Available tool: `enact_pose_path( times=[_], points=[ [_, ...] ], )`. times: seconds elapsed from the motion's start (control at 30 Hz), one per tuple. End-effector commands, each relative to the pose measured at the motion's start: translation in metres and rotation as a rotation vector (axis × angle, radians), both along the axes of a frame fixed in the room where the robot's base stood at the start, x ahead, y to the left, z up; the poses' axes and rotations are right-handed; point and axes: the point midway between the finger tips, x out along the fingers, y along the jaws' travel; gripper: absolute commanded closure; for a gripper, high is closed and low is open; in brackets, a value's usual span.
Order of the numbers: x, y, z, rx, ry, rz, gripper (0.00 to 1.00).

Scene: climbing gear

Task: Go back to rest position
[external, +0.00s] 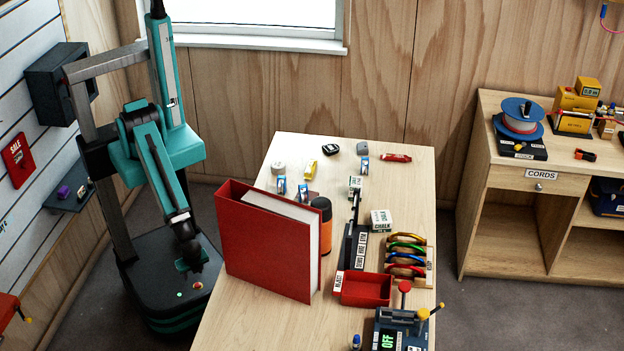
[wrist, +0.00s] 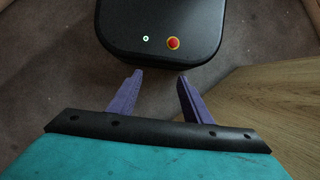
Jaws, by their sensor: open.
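My gripper (wrist: 158,82) shows in the wrist view as two purple fingers spread apart with nothing between them. It points down over my own dark base, where a red button shows. In the external view my gripper (external: 192,262) hangs low on my folded teal arm, above my base and to the left of the wooden table (external: 232,318). Its fingers are too small to make out there. It is apart from the table and from everything on it.
A large red binder (external: 268,245) stands on the table edge nearest my arm. Behind it are an orange and black cylinder (external: 325,225), a red tray (external: 365,289) and a rack of coloured rings (external: 407,255). A wooden cabinet (external: 530,177) stands at right. Bare floor lies between table and cabinet.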

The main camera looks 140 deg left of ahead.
Motion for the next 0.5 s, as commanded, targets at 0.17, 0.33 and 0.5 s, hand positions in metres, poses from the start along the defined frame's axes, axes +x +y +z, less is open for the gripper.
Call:
enact_pose_path(
  times=[0.17,0.33,0.5],
  points=[
    [-0.037,0.005,-0.024,-0.025,0.065,0.009,0.55],
    [-0.055,0.006,-0.034,-0.038,0.094,0.013,0.55],
    [-0.058,0.006,-0.035,-0.041,0.098,0.013,0.55]
  ],
)
